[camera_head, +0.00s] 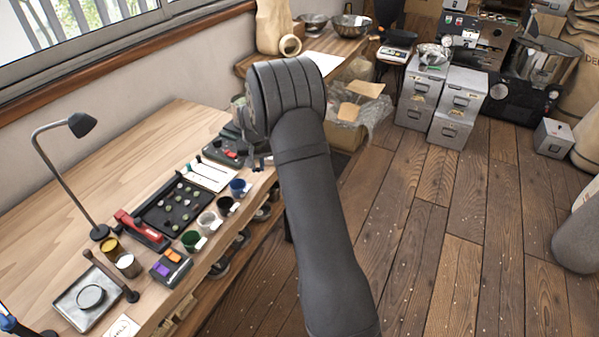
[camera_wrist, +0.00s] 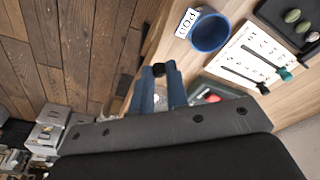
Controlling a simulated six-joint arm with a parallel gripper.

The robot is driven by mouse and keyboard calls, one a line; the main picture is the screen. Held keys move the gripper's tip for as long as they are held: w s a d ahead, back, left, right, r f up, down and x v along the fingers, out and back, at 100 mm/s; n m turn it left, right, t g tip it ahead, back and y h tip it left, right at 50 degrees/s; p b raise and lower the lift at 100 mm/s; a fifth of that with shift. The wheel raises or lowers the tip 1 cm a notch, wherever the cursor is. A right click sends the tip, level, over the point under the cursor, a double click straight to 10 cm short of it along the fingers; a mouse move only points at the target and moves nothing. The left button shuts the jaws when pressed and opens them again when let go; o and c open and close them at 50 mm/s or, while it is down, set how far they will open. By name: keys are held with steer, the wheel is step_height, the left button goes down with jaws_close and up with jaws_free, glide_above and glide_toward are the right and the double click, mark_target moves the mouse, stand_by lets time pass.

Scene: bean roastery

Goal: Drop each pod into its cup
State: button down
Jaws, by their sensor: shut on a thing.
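My gripper (camera_wrist: 160,72) is shut on a small dark piece, probably a pod (camera_wrist: 158,69), held at its fingertips. In the head view my gripper (camera_head: 262,163) shows only partly beside my arm, near the bench's front edge. The blue cup (camera_wrist: 210,34) is beyond the fingertips, apart from them, with a card reading POD. In the head view the blue cup (camera_head: 238,188) ends a row with a dark cup (camera_head: 226,205), a pale cup (camera_head: 208,221) and a green cup (camera_head: 192,240). Several greenish pods lie in a black tray (camera_head: 163,214); its corner shows in the wrist view (camera_wrist: 270,12).
A white sheet (camera_head: 208,174) with slim tools lies beside the blue cup. A lamp (camera_head: 80,125), a red-handled tool (camera_head: 138,226), jars (camera_head: 127,264) and a metal tray (camera_head: 85,312) stand on the bench (camera_head: 75,170). The rear bench surface is clear.

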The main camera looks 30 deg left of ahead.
steer(key=s+a+r+n, duration=0.1)
steer(key=s+a, duration=0.3)
steer(key=a, duration=0.2)
steer(key=shift+s+f, duration=0.15)
steer(key=shift+f, duration=2.4)
steer(key=c, duration=1.3)
jaws_free()
steer(key=shift+r, duration=0.1)
steer(key=r, duration=0.5)
steer(key=s+d+r, duration=0.1)
steer(key=r, duration=0.5)
steer(key=s+r, duration=0.1)
steer(key=r, duration=0.5)
steer(key=shift+d+r, duration=0.1)
steer(key=shift+d, duration=0.3)
